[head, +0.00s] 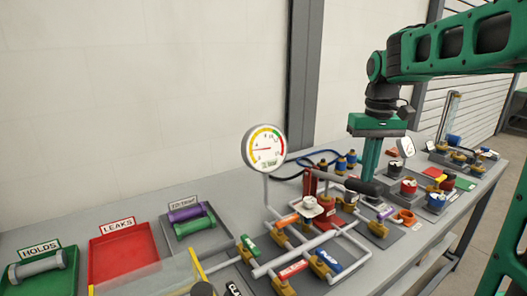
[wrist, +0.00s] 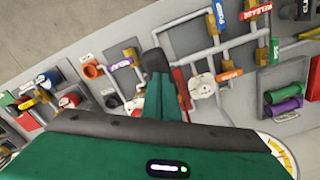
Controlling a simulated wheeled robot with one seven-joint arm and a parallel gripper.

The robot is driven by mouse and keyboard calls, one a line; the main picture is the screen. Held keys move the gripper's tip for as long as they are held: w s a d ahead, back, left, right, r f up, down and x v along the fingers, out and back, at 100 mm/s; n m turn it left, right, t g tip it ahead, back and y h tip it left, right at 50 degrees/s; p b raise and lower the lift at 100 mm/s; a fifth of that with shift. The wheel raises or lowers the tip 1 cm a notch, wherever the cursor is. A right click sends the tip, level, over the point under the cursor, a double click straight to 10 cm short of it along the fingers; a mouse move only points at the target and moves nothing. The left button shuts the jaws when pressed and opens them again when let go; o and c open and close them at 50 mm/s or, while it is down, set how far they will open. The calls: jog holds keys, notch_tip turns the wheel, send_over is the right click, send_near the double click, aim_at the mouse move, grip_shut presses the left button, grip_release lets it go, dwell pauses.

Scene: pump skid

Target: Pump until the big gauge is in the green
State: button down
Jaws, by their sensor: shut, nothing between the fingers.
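The big round gauge (head: 264,148) stands on a post behind the pipework. Its thin red needle points left, and the green band is at the upper right of the dial, so the needle is outside the green. Part of its dial shows at the lower right of the wrist view (wrist: 283,156). The red pump body (head: 310,182) stands right of the gauge, with a black handle grip (head: 364,187) reaching right. My gripper (head: 369,178) is shut and empty, pointing down at the grip. In the wrist view, the black grip (wrist: 156,62) is just beyond the fingertips; contact is unclear.
Pipes with coloured valve tags, including a red one (head: 293,269) and a blue one (head: 328,259), crowd the bench front. Blue hoses (head: 312,158) lie behind. Several fittings (head: 408,187) stand right.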

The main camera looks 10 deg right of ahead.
aim_at(363, 194)
jog(key=shift+f, duration=3.55)
jog(key=shift+r, duration=0.15)
notch_tip(363, 194, up, 8)
jog(key=shift+r, duration=0.1)
jog(key=shift+f, duration=0.2)
jog(key=shift+f, duration=4.1)
jog(key=shift+r, duration=4.25)
